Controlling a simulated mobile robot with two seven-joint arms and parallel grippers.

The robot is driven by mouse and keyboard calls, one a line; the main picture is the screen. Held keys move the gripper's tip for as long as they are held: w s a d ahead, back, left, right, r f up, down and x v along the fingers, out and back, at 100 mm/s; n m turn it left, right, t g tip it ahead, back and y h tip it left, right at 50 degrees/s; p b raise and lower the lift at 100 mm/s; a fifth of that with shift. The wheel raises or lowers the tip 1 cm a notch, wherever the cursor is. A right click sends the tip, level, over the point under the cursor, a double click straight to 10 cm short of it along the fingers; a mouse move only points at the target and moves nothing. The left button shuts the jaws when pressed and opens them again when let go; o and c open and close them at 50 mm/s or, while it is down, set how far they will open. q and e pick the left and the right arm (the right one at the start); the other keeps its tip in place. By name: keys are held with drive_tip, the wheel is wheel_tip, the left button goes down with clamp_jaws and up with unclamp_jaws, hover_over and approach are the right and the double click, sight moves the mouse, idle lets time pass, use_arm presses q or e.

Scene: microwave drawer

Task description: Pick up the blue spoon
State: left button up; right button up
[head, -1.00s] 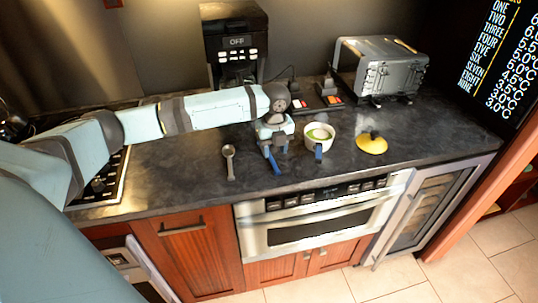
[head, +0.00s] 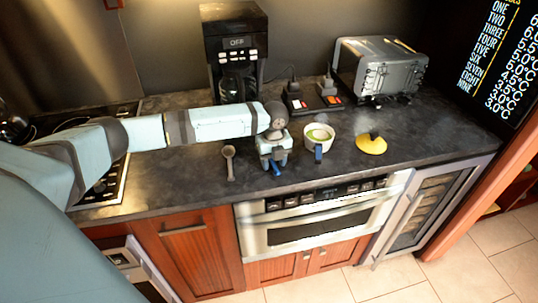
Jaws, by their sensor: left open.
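The blue spoon (head: 277,172) lies on the dark countertop in the head view. Only a short blue piece of it shows below my left gripper, and the rest is hidden. My left gripper (head: 272,168) is open and points down right over the spoon, its fingers close to the counter. I cannot tell whether the fingers touch the spoon. My right gripper is not in view.
A grey spoon (head: 229,162) lies just left of my gripper. A coffee maker (head: 236,45) and a toaster oven (head: 379,68) stand behind.

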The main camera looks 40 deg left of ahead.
use_arm(q)
drive_tip(key=shift+f, duration=0.1)
clamp_jaws()
idle(0.3)
